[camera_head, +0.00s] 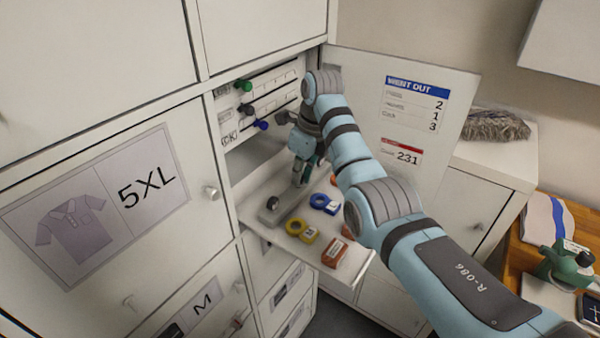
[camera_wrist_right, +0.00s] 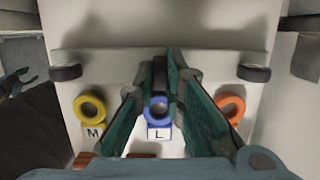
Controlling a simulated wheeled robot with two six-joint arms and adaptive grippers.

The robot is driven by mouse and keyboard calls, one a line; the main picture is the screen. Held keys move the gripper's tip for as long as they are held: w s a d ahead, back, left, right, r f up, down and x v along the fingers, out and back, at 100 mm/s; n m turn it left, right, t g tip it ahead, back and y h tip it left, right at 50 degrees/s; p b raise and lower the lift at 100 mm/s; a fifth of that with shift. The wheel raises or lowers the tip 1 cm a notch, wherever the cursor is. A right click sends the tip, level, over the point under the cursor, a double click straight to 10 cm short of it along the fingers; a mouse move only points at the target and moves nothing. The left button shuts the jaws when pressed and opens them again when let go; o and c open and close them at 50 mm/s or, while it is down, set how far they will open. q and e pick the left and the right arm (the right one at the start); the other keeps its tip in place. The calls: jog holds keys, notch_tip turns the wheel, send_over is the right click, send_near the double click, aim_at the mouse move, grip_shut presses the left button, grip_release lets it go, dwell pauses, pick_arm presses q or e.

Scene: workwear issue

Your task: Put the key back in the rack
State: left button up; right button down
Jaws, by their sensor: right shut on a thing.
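My right gripper (camera_head: 300,178) reaches down onto the pulled-out tray (camera_head: 255,220). In the right wrist view its teal fingers (camera_wrist_right: 162,62) are closed on a narrow dark grey piece (camera_wrist_right: 160,76), mostly hidden between them; I cannot tell for sure that it is the key. The piece stands over a grey bar (camera_wrist_right: 105,66) with a black round pad near each end; whether it touches the bar is unclear. The rack (camera_head: 275,92) in the open cabinet has rows with a green knob (camera_head: 245,86), a black knob (camera_head: 247,109) and a blue knob (camera_head: 262,125) at their left ends. A small teal shape (camera_wrist_right: 12,84) at the wrist view's left edge may be my left gripper.
On the tray lie a yellow ring tag (camera_wrist_right: 90,106) marked M, a blue ring tag (camera_wrist_right: 158,112) marked L, an orange ring tag (camera_wrist_right: 231,106) and an orange-brown box (camera_head: 335,252). The open door (camera_head: 440,130) stands to the right of the cabinet, behind my right arm.

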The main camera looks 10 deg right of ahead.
jog(key=shift+f, duration=0.35)
dwell(0.7)
jog(key=c, duration=1.6)
grip_release()
jog(key=shift+r, duration=0.1)
